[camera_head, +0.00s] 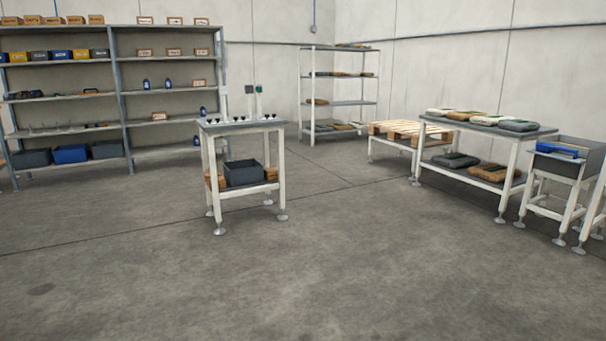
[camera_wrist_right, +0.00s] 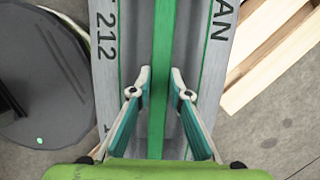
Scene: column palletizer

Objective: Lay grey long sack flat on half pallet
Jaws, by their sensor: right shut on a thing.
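In the right wrist view my right gripper (camera_wrist_right: 160,80) is shut on a grey sack (camera_wrist_right: 195,40) with a green stripe along its middle and dark print, "212" on one side. The sack runs past the top edge, so its far end is hidden. Light wooden slats of a pallet (camera_wrist_right: 262,45) show to the right of the sack, lower down. In the head view a wooden pallet (camera_head: 400,129) lies on a low white stand at the back right, bare on top. I cannot tell whether both views show the same pallet. My left gripper is in neither view.
A table (camera_head: 462,121) at the right carries several sacks on its top and lower shelf. A grey bin (camera_head: 560,166) stands beside it. A small workbench (camera_head: 240,125) stands mid-room, with shelving (camera_head: 122,85) behind. The floor (camera_head: 300,260) in front is clear.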

